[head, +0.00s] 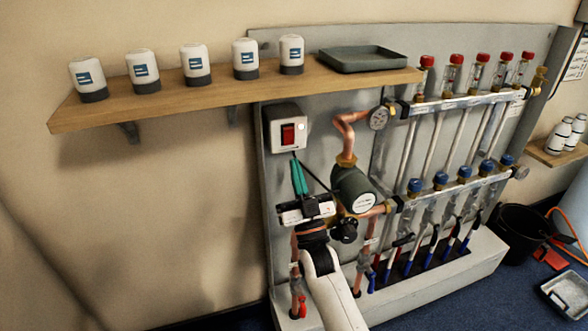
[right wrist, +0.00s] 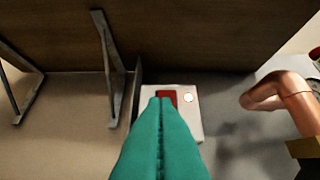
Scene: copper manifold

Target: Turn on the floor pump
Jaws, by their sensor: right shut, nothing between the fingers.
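The switch box (head: 286,128) is a pale plate with a red rocker switch (head: 288,134), fixed on the grey panel below the wooden shelf. A small lit white spot shows at the right of the rocker. The pump (head: 353,188) is a dark round body on copper pipe, right of and below the switch. My right gripper (head: 297,164) is shut and empty, its green fingers pointing up just below the switch box. In the right wrist view the fingertips (right wrist: 161,101) overlap the lower part of the red rocker (right wrist: 167,94); I cannot tell if they touch. My left gripper is out of view.
The wooden shelf (head: 180,98) juts out above the switch, with several white canisters and a dark tray (head: 361,58) on it. Copper pipe (head: 346,135) runs close to the right of the switch. The manifold (head: 465,100) fills the panel's right side. The wall at left is clear below the shelf.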

